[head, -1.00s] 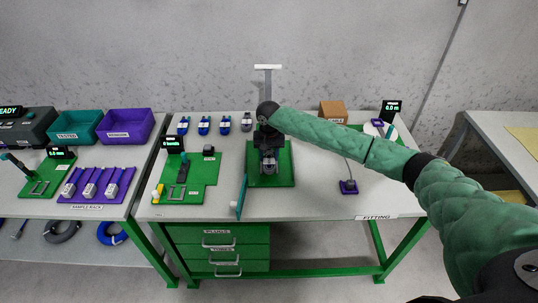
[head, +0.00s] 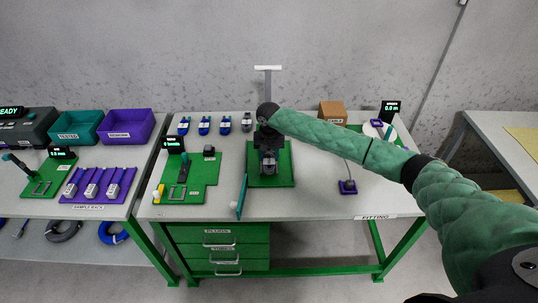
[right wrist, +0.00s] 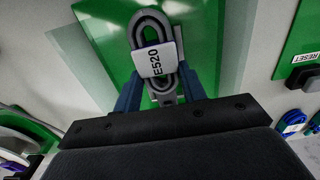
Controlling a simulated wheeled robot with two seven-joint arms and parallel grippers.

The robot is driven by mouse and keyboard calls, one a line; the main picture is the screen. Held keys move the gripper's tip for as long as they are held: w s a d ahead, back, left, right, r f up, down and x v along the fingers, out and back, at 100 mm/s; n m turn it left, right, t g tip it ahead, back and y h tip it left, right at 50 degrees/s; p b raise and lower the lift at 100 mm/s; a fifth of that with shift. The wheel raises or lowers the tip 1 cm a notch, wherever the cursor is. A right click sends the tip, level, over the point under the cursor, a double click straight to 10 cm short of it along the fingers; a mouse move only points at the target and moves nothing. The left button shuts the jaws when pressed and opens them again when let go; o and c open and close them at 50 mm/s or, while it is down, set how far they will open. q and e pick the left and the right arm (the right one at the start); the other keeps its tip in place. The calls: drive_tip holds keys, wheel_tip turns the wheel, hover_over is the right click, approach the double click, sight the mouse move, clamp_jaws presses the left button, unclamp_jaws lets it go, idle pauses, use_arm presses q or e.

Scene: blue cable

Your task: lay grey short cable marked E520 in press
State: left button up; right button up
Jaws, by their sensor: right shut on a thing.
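The grey short cable (right wrist: 148,30) is a coiled bundle with a white tag (right wrist: 156,60) reading E520, seen in the right wrist view. My right gripper (right wrist: 160,92) is shut on it, with a blue finger on each side of the coil. In the head view my right gripper (head: 268,160) is over the green base of the press (head: 284,180), at the middle of the table. The arm and gripper hide much of the press and cable there. Whether the cable touches the base is unclear. My left gripper is not in view.
Several blue and grey cable bundles (head: 204,125) lie at the table's back left. A green fixture (head: 190,190) with a small display is left of the press.

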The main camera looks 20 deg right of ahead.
drive_tip(key=shift+f, duration=1.45)
idle(1.4)
drive_tip(key=o, duration=1.1)
drive_tip(key=shift+r+p, duration=4)
drive_tip(key=shift+p, duration=0.05)
